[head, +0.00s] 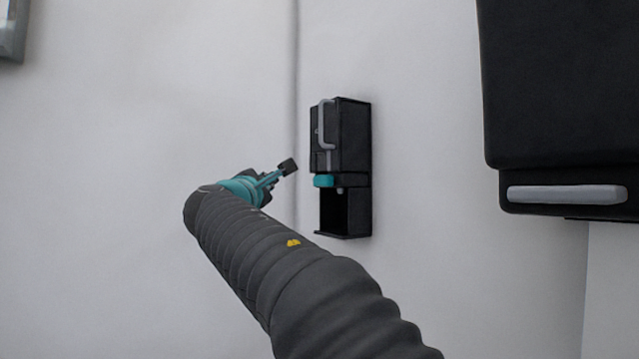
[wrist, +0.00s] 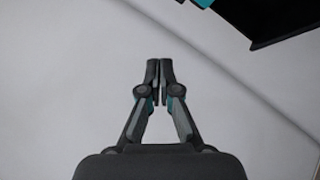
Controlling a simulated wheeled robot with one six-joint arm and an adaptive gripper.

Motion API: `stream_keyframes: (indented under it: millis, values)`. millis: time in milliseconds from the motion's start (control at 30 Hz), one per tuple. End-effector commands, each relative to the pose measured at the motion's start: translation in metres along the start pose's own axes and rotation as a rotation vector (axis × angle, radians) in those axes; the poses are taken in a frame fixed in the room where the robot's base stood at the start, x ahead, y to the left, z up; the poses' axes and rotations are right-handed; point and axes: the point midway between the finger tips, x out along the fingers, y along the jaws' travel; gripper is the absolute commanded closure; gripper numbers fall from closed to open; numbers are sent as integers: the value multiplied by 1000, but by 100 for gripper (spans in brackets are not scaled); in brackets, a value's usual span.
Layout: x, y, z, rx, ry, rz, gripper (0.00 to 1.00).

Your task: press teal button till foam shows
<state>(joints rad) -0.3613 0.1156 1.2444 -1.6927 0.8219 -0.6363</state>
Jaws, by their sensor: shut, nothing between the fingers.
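A black dispenser (head: 352,135) is fixed on the white wall, with a grey bent handle on its front. The teal button (head: 323,181) sits low on its front, above an open black bay (head: 340,212). I see no foam in the bay. My gripper (head: 288,166) is to the left of the dispenser, apart from it, a little higher than the button. In the wrist view my gripper (wrist: 158,66) has its fingertips together, with nothing between them. A teal piece (wrist: 203,2), probably the button, shows at the top edge beside the black dispenser body (wrist: 265,18).
A large black unit (head: 560,90) with a pale grey bar (head: 567,194) hangs on the right. A grey-framed object (head: 12,30) is at the upper left. The wall between my gripper and the dispenser is bare, with a thin vertical seam.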

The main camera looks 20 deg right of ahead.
Motion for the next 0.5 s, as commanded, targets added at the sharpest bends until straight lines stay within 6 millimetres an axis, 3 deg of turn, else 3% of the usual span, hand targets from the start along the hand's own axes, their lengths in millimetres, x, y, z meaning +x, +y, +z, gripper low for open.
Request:
stream_keyframes:
  millis: [267,500]
  values:
    - [1,-1,1,3,0,-2,100]
    - [13,-11,11,4,-1,-4,100]
